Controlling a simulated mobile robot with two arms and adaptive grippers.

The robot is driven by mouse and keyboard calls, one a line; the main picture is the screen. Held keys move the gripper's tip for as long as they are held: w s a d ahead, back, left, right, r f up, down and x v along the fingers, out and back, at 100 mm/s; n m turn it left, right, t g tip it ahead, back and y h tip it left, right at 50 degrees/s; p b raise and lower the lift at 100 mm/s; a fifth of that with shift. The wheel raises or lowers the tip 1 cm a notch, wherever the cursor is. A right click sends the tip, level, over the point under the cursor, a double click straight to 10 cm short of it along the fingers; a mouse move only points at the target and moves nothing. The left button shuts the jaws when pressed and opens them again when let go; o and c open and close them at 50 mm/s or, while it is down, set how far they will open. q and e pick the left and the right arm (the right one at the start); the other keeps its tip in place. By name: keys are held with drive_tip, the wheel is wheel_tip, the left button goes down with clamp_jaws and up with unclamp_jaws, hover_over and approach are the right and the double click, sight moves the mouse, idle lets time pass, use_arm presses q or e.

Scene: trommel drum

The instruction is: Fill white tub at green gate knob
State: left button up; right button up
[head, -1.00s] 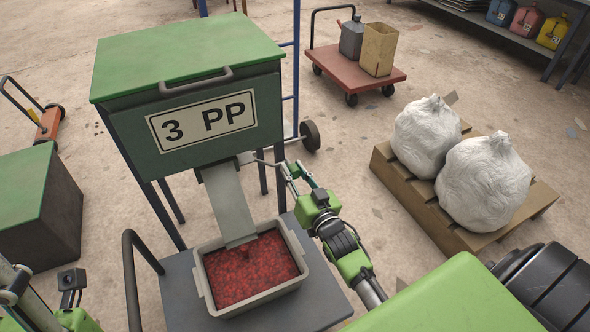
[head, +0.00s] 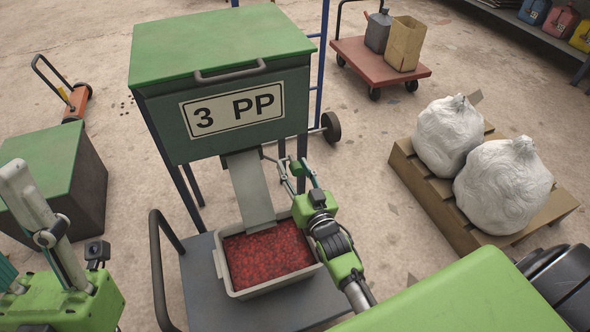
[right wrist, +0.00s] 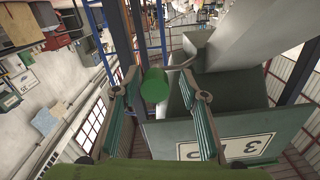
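The pale grey-white tub (head: 292,283) stands on a dark flat platform under the chute (head: 249,190) and holds a broad layer of red granules (head: 265,256). The chute's surface looks bare. The green gate knob (right wrist: 155,86) shows between and beyond the spread fingers of my right gripper (right wrist: 165,115) in the right wrist view. It sits on a thin bent lever. In the head view my right gripper (head: 298,176) is beside the chute, right of it. It is open; no finger contact shows. My left gripper is partly in view at lower left, its fingertips unclear.
The green hopper (head: 225,105) labelled 3 PP stands above the tub. The platform (head: 200,290) has a tall dark handle (head: 157,260) at its left. A pallet (head: 430,195) with two white sacks is on the right. A green-topped box (head: 50,165) is at left.

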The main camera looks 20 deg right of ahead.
drive_tip(key=s, duration=1.2)
drive_tip(key=shift+a, duration=0.35)
